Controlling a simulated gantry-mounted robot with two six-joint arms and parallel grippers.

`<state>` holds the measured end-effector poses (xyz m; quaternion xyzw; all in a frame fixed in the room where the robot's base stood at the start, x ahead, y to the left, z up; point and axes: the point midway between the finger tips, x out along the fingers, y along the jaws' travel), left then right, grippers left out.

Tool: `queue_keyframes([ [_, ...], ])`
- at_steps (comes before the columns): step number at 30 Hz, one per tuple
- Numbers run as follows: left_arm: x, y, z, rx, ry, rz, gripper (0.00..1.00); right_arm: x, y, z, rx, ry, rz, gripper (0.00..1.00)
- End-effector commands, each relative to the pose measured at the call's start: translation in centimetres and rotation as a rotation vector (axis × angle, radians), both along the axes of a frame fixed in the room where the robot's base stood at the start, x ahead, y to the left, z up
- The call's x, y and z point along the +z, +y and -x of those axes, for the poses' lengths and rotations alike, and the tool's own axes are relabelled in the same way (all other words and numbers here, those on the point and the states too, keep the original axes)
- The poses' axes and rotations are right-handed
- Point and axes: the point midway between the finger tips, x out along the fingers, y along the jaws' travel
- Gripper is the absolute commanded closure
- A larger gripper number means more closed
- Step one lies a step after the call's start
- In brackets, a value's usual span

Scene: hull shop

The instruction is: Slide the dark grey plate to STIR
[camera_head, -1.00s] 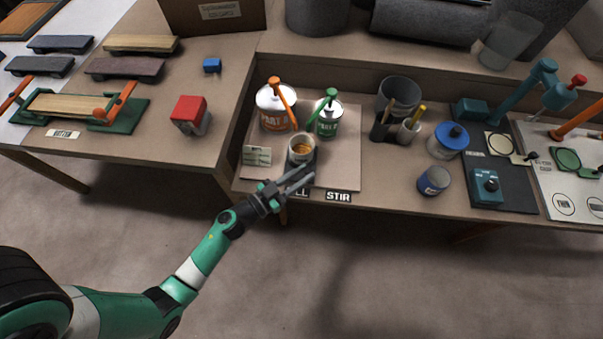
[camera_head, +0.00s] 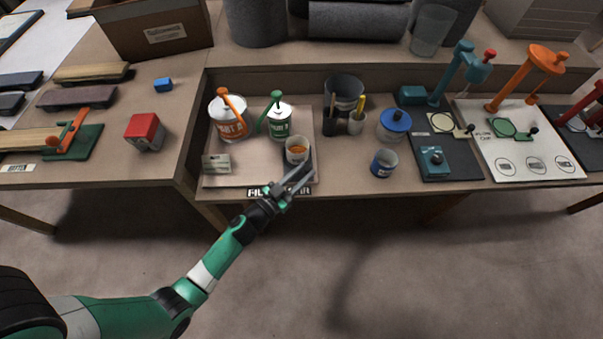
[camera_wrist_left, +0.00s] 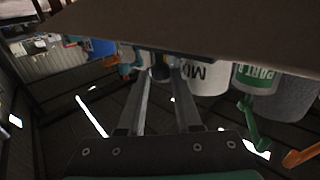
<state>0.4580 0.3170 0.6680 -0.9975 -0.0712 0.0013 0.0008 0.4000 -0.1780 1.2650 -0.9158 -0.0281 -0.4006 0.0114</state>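The dark grey plate (camera_head: 309,163) lies on the pale mat, mostly hidden by the cup and my gripper. The white cup (camera_head: 297,152) stands upright on it with amber contents. The cup, marked MIX, also shows upside down in the left wrist view (camera_wrist_left: 207,80). The plate is at the mat's right end, behind the STIR label (camera_head: 298,191); the FILL label is to the left. My right gripper is not in view.
The orange-labelled tin (camera_head: 229,122) and the green-labelled tin (camera_head: 280,124) stand behind the cup on the left. A small card (camera_head: 216,164) lies at the mat's left. A blue-labelled can (camera_head: 384,164) stands to the right, with clear bench between.

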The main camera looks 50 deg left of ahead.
Motion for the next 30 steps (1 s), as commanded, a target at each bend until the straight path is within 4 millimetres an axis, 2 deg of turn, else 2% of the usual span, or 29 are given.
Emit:
queue_keyframes([
  [8,0.0,0.0,0.1,0.0,0.0,0.001,0.59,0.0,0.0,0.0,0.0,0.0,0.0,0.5],
  [11,0.1,0.0,0.7,0.001,0.001,0.001,0.59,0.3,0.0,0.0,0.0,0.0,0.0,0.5],
  [14,0.2,-0.3,2.2,0.002,0.003,0.002,0.59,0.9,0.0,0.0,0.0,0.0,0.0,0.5],
  [24,0.3,-1.4,9.7,0.003,0.002,0.002,0.59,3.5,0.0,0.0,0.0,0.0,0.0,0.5],
  [30,0.1,-1.7,11.3,0.0,-0.001,0.002,0.59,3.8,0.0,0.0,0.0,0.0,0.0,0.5],
])
